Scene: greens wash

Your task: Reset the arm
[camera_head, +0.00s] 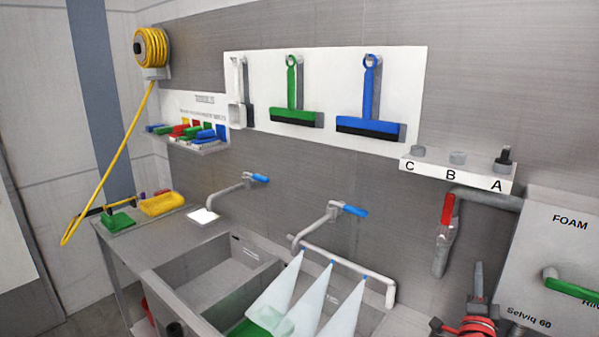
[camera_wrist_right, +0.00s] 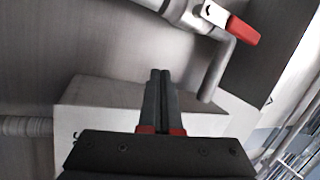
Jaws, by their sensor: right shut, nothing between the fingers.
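My right gripper (camera_head: 478,270) is at the lower right of the head view, its dark fingers pointing up in front of the wall, left of the grey FOAM box (camera_head: 570,245). In the right wrist view its fingers (camera_wrist_right: 161,74) lie side by side, shut with nothing between them. A pale box (camera_wrist_right: 95,105) lies behind the fingers there, and a pipe with a red handle (camera_wrist_right: 244,32) is beyond them. My left gripper cannot be made out in the head view.
A red-handled valve (camera_head: 447,210) is on the wall pipe above my right gripper. The A-B-C shelf (camera_head: 475,180) is higher up. A sink (camera_head: 215,285) with white hanging sheets (camera_head: 310,300) is to the left. A green handle (camera_head: 575,288) sticks out at right.

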